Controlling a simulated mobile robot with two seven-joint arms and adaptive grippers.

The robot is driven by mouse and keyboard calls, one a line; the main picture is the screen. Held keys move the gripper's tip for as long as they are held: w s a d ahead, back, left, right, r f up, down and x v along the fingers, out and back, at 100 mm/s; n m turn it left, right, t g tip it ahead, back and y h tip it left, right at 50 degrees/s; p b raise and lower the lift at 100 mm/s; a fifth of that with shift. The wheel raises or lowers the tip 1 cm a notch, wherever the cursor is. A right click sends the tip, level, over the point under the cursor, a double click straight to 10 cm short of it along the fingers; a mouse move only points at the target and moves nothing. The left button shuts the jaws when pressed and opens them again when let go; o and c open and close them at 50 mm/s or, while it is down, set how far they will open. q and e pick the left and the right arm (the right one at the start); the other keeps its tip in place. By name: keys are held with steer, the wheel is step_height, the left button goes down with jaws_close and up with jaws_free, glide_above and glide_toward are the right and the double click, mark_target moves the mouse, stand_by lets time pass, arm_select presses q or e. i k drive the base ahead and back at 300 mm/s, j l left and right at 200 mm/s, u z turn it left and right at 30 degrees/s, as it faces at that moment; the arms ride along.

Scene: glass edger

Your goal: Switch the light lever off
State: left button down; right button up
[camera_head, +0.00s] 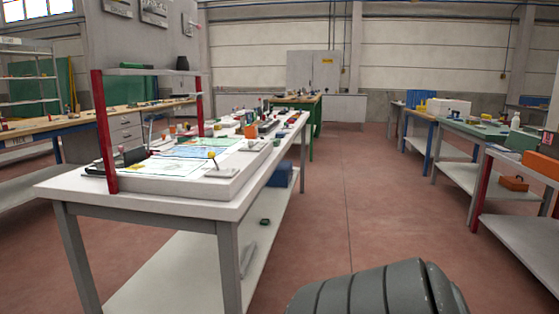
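A small lever with a yellow knob (212,155) stands on a pale base plate at the near right corner of the raised board (165,186) on the white workbench. It looks roughly upright, with its stem leaning slightly. No label is readable, so I cannot tell for certain that it is the light lever, or which setting it is in. Neither of my grippers shows in the view. Only a dark grey ribbed part of my own body shows at the bottom edge, well apart from the bench.
The white workbench (230,214) has a lower shelf and a red upright (104,130) at its near left. Coloured sheets and several small items lie on top. The red-brown floor (348,190) is clear to its right. More benches (475,135) line the right side.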

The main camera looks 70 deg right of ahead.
mark_target(211, 155)
steer(key=z, duration=1.8)
